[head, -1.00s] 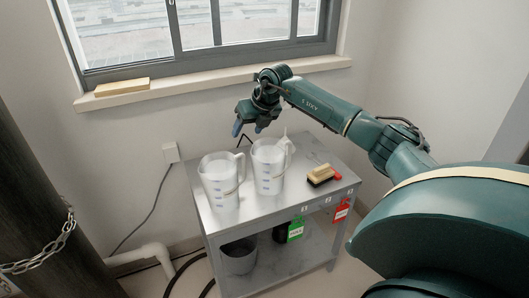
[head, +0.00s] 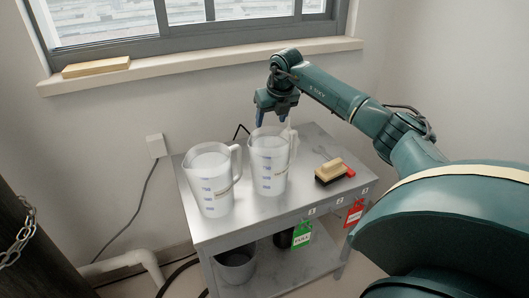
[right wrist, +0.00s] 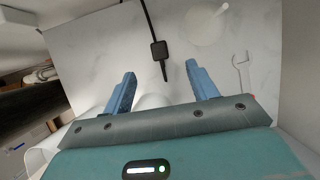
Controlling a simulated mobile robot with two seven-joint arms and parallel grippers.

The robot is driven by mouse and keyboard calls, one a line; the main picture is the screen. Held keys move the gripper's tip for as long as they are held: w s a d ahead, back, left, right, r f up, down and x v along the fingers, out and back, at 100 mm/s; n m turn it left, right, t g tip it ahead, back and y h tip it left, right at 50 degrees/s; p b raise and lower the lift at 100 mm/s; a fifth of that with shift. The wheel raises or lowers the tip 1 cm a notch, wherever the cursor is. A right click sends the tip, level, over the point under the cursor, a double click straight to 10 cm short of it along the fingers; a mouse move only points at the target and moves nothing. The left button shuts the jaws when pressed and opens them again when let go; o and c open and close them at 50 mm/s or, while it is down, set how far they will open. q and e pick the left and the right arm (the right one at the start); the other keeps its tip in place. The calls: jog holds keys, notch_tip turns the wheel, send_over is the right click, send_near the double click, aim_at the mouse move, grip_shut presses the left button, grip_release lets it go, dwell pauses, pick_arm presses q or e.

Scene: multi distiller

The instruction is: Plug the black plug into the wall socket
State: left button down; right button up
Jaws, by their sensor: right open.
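The black plug (right wrist: 159,50) shows in the right wrist view, with its black cord running up and away from it over the pale tabletop. In the head view only a bit of dark cord (head: 240,130) shows behind the jugs; the plug is hidden there. My right gripper (head: 273,114) is open above the back of the table, behind the right jug. In the right wrist view its blue fingers (right wrist: 160,72) are spread, with the plug's narrow end between and just beyond their tips. A white wall box (head: 156,146), apparently the socket, has a thin cord hanging from it. My left gripper is out of view.
Two clear measuring jugs, the left one (head: 210,183) and the right one (head: 268,165), stand on the metal table (head: 305,187). A wooden-handled brush (head: 330,172) lies to their right. The window sill (head: 210,66) juts out above. A chain (head: 20,238) hangs at far left.

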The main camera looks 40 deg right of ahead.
jog(key=b+x, duration=0.1)
jog(key=x, duration=0.6)
jog(key=shift+f+b, duration=0.1)
jog(key=shift+b, duration=0.3)
jog(key=shift+w+f, duration=0.15)
jog(key=shift+f, duration=0.25)
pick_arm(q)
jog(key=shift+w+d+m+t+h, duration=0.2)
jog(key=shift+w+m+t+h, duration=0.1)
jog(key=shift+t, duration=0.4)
pick_arm(e)
jog(key=x, duration=0.1)
jog(key=b+x, duration=0.1)
jog(key=x, duration=0.1)
jog(key=b+x, duration=0.1)
jog(key=shift+w+a+f, duration=0.1)
jog(key=shift+a+f, duration=0.1)
jog(key=shift+f, duration=0.25)
jog(key=shift+d+f, duration=0.1)
jog(key=shift+f, duration=0.05)
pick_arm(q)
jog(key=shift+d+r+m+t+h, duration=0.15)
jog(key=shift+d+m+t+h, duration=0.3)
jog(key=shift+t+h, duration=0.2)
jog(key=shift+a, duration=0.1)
pick_arm(e)
jog(key=c, duration=1)
